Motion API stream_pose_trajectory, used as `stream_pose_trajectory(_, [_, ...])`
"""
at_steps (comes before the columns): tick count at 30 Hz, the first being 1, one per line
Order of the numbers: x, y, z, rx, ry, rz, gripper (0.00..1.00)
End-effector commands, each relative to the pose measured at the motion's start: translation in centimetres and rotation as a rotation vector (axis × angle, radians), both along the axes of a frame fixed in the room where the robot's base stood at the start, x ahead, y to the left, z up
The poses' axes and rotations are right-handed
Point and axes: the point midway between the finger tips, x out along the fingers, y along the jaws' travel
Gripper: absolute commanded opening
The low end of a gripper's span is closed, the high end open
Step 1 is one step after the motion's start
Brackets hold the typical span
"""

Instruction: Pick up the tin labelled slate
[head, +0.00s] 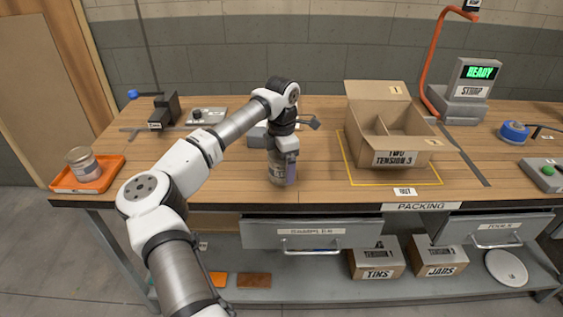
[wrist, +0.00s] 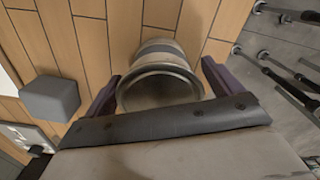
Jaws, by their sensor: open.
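A tin (head: 282,176) stands upright on the bench in the middle of the head view, near the front edge. Its label is too small to read. My gripper (head: 284,155) points down over it and hides its upper part. In the wrist view the tin (wrist: 160,82) shows its round top between the two dark purple fingers of my gripper (wrist: 161,72). The fingers are open, one on each side, with a gap visible at the right finger. A second tin (head: 81,160) stands on an orange tray (head: 112,178) at the far left; its label is unreadable.
An open cardboard box (head: 400,158) stands inside a yellow outline to the right. A grey block (wrist: 50,98) sits left of the tin in the wrist view. A grey drawer (head: 310,236) marked samples juts out below the bench edge. Bench between tray and tin is largely clear.

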Motion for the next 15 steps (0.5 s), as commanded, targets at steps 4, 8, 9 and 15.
stream_pose_trajectory(4, [-0.1,0.0,-1.6,0.0,0.001,-0.001,0.91])
stream_pose_trajectory(8, [0.0,0.0,-2.0,0.0,-0.001,-0.001,0.91])
stream_pose_trajectory(9, [0.0,0.0,-2.0,0.0,-0.001,-0.001,0.91])
stream_pose_trajectory(15, [0.0,0.0,-2.0,0.0,-0.001,-0.001,0.8])
